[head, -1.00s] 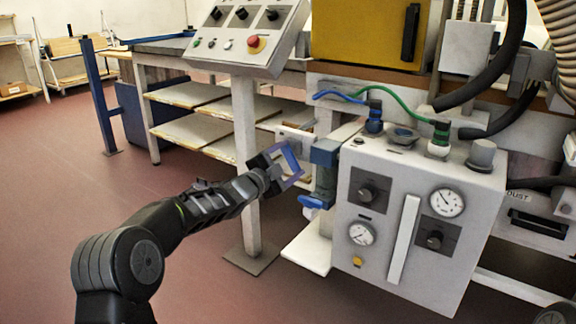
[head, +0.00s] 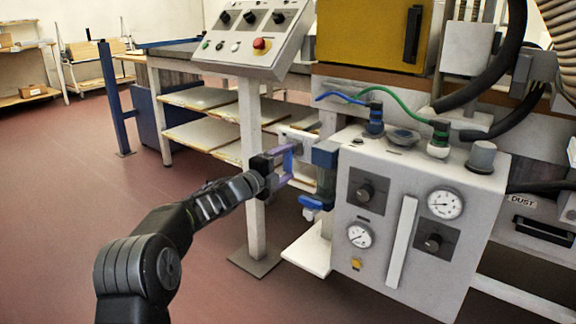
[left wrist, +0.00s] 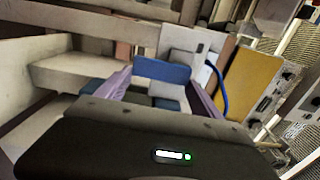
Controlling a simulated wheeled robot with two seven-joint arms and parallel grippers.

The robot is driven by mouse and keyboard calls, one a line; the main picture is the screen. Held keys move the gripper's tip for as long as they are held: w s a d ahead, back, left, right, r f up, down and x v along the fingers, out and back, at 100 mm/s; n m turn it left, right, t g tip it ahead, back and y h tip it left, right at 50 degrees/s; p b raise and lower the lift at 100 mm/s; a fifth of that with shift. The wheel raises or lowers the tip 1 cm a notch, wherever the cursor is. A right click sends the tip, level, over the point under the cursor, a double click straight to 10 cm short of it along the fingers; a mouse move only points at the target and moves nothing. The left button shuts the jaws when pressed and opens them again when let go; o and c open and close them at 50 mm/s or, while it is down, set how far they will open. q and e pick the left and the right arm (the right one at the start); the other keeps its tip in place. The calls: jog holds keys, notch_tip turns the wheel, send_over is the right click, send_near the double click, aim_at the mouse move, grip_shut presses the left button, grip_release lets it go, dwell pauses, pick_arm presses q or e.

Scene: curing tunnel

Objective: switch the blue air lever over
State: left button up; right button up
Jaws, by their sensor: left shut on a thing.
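My right gripper is not in view.
A grey cabinet (head: 385,255) with dials and gauges stands right of the lever. A smaller blue tap (head: 312,203) hangs just below. A sloped control panel (head: 255,45) on a white post (head: 250,130) stands behind my arm. Floor at left is clear.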

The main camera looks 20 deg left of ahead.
pick_arm(q)
jog(key=shift+f, duration=0.1)
jog(key=o, duration=2.1)
jog(key=shift+s, duration=0.1)
jog(key=p+v, duration=0.1)
jog(key=v, duration=0.6)
jog(key=shift+s, duration=0.3)
jog(key=shift+a, duration=0.1)
